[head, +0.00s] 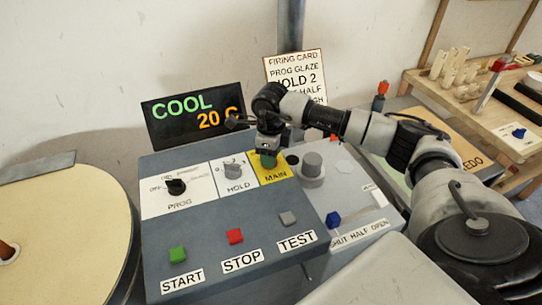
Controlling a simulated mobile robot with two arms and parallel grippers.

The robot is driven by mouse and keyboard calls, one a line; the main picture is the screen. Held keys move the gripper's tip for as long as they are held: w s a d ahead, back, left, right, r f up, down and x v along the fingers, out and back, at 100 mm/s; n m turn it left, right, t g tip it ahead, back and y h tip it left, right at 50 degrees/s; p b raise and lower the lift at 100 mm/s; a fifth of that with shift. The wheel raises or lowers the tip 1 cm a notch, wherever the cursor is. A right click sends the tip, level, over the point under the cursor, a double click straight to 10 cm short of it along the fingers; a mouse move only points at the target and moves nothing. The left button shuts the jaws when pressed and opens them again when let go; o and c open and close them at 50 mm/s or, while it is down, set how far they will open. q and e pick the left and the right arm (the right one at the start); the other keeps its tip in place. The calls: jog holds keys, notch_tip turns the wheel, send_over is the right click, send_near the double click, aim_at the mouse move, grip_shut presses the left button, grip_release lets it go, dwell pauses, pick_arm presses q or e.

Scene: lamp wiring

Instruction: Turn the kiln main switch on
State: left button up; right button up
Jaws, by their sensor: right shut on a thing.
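The kiln main switch sits on the yellow plate marked MAIN (275,177), at the upper middle of the sloped grey control panel (210,207). My right gripper (267,158) reaches in from the right and points down over this plate. It is shut on the main switch, whose knob is mostly hidden by the fingers, so I cannot tell which way it points. The display (193,114) behind the panel reads COOL in green and 20 C in orange. My left gripper is not in view.
The PROG knob (175,187) and HOLD knob (232,168) are left of the plate. A grey round knob (312,165) is close on its right. Green (178,254), red (235,236) and grey (288,218) buttons and a blue slider knob (333,219) lie nearer.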

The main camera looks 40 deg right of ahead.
jog(key=shift+m, duration=0.8)
jog(key=shift+r, duration=0.1)
jog(key=o, duration=0.9)
notch_tip(320, 180, up, 11)
jog(key=shift+f+b, duration=0.15)
jog(key=shift+b, duration=1.1)
